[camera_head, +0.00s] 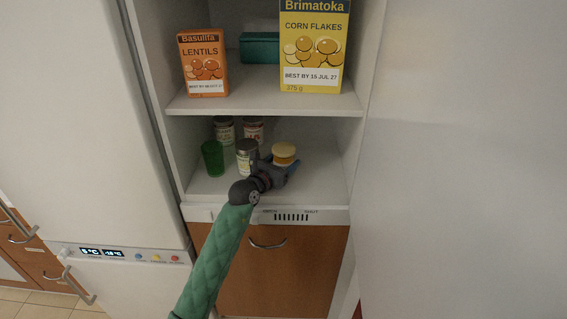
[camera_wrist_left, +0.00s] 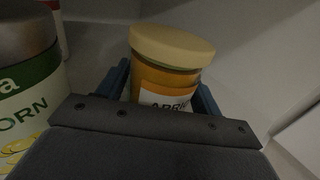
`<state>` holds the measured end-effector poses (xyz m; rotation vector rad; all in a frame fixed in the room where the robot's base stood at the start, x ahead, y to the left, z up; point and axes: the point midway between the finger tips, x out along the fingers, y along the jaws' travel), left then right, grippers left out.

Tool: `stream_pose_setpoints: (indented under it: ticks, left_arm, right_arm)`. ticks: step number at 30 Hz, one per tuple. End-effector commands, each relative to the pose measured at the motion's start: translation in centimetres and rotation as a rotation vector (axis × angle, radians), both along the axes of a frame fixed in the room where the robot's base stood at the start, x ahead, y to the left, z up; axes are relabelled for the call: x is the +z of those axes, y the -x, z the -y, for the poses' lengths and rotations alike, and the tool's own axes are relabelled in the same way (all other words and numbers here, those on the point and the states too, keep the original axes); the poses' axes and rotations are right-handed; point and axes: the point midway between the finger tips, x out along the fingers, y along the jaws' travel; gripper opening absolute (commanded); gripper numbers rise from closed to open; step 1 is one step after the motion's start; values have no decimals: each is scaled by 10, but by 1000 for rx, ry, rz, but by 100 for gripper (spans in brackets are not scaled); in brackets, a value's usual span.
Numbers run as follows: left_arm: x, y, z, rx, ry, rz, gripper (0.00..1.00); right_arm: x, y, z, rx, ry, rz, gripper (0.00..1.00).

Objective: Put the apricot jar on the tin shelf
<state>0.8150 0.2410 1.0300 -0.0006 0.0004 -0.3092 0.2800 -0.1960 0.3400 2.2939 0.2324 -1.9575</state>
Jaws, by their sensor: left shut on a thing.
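The apricot jar (camera_head: 284,152), orange with a pale yellow lid, is on the right of the lower shelf (camera_head: 316,182) in the head view. In the left wrist view the apricot jar (camera_wrist_left: 170,62) stands between the two blue fingers, its label partly hidden by the gripper body. My left gripper (camera_head: 282,166) is shut on the jar. It also shows in the left wrist view (camera_wrist_left: 162,92). A corn tin (camera_head: 246,158) stands just left of the gripper, and several other tins (camera_head: 224,130) stand behind it. My right gripper is not in view.
A green cup (camera_head: 212,158) stands left of the corn tin. The upper shelf (camera_head: 250,101) holds a lentils box (camera_head: 203,62), a teal box (camera_head: 260,48) and a corn flakes box (camera_head: 314,48). The lower shelf's right side is clear; the cabinet walls enclose it.

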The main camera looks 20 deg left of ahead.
Motion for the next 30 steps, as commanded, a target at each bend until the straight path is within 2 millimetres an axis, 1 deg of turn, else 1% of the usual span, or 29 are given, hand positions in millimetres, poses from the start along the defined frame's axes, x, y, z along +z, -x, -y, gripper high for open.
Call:
stream_pose_setpoints:
  ticks: [6,7,10,18,22,26,30]
  left_arm:
    - [-2,0,0,0,1,1,31]
    - [-3,0,0,0,1,0,68]
    - [-3,0,0,0,0,0,87]
    - [-2,0,0,0,0,0,88]
    - [1,1,0,0,0,0,88]
    - [0,15,-5,1,0,-2,88]
    - [1,36,-11,0,0,-2,88]
  right_arm:
    - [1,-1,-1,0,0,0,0]
    - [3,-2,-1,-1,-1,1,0]
    - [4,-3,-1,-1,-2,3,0]
    - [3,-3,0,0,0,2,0]
    - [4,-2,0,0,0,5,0]
    - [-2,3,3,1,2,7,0]
    - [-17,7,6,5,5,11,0]
